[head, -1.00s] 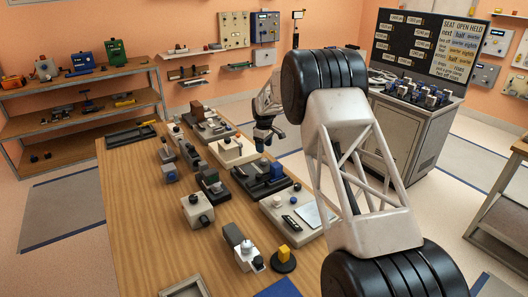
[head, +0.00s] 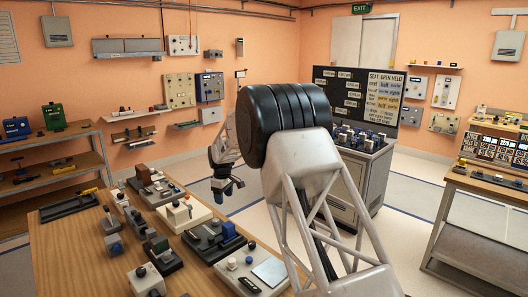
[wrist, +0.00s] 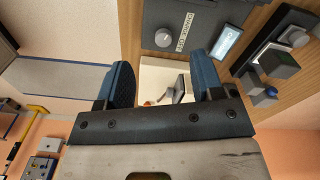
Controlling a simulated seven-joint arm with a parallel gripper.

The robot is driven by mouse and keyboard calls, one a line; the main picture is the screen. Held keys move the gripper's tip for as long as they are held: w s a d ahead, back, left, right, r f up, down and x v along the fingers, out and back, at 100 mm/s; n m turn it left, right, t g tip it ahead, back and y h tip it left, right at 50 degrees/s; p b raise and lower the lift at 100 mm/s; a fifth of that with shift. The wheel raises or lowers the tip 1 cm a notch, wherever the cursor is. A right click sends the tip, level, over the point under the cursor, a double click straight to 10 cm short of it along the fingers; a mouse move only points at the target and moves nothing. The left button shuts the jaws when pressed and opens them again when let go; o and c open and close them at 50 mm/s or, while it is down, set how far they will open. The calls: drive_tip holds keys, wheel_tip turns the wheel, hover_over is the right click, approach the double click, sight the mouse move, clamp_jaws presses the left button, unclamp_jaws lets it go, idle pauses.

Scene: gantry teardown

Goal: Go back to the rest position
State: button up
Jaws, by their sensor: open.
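Part of a pale plate with small parts shows between and beyond the fingers. My own arm covers the middle of the head view and hides part of the table's right side.
The wooden table (head: 62,262) carries several devices, among them a blue-topped unit (head: 229,231). A grey cabinet (head: 366,185) with a black sign board stands behind. A shelf (head: 50,185) is at left, a control bench (head: 490,190) at right. Floor between is clear.

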drive_tip(key=s+d+r+m+t, duration=0.1)
drive_tip(key=s+d+r+m, duration=0.2)
drive_tip(key=s+d+r, duration=1.05)
drive_tip(key=s+d+r+m, duration=0.4)
drive_tip(key=s+d+r, duration=0.55)
drive_tip(key=s, duration=0.65)
drive_tip(key=s+d+f+m, duration=0.2)
drive_tip(key=s+d, duration=0.2)
drive_tip(key=s, duration=0.8)
drive_tip(key=s+d+f+m+t, duration=0.1)
drive_tip(key=s+d, duration=0.4)
drive_tip(key=s, duration=0.7)
drive_tip(key=s+d+f+m, duration=0.3)
drive_tip(key=s+d, duration=0.1)
drive_tip(key=s, duration=0.8)
drive_tip(key=shift+s+d, duration=0.15)
